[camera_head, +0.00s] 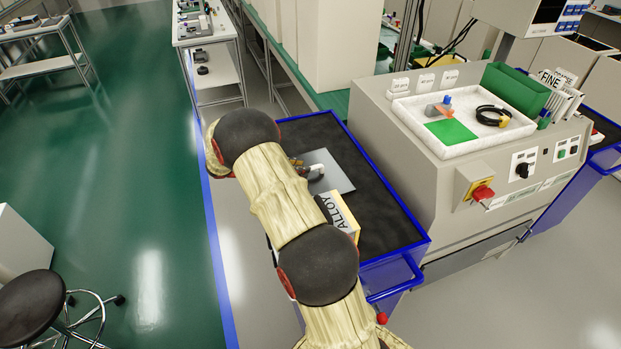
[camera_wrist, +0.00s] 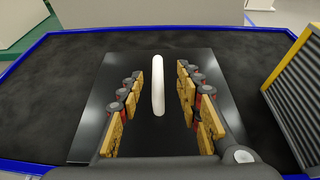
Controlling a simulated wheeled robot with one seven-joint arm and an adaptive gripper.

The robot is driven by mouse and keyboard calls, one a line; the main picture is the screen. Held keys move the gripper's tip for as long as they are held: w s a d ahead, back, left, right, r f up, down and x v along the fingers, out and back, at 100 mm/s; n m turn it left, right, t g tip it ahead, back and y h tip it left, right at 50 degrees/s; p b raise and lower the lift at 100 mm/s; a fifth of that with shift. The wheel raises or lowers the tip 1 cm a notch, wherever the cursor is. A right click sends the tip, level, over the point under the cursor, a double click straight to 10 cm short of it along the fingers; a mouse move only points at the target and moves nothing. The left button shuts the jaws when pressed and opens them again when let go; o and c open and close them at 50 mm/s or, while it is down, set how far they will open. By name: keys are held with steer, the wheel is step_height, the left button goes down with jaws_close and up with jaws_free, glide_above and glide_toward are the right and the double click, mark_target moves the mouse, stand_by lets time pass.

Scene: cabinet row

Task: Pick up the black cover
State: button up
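The black cover (camera_wrist: 125,72) is a flat dark plate with a white upright handle (camera_wrist: 158,85) at its middle. It lies on the dark top of a blue-edged cart (camera_wrist: 60,70). In the head view the cover (camera_head: 336,180) looks grey and is partly hidden behind my arm. My gripper (camera_wrist: 160,78) is open, its yellow-padded fingers on either side of the handle, with a visible gap on each side. In the head view only a little of my gripper shows beside the handle.
A yellow-edged box marked ALLOY (camera_head: 342,214) stands on the cart near the cover; its ribbed side (camera_wrist: 296,88) is at right in the wrist view. A beige machine (camera_head: 420,150) with a white tray (camera_head: 412,112) stands right of the cart. Green floor lies left.

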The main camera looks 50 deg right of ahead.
steer(key=x, duration=0.1)
steer(key=b+x, duration=0.1)
steer(key=x, duration=0.1)
steer(key=f+b+x, duration=0.1)
steer(key=shift+w+d+f, duration=0.1)
steer(key=shift+w+d, duration=0.05)
steer(key=shift+d, duration=0.1)
steer(key=shift+s+d, duration=0.2)
steer(key=shift+d, duration=0.15)
steer(key=shift+c, duration=1.4)
jaws_close()
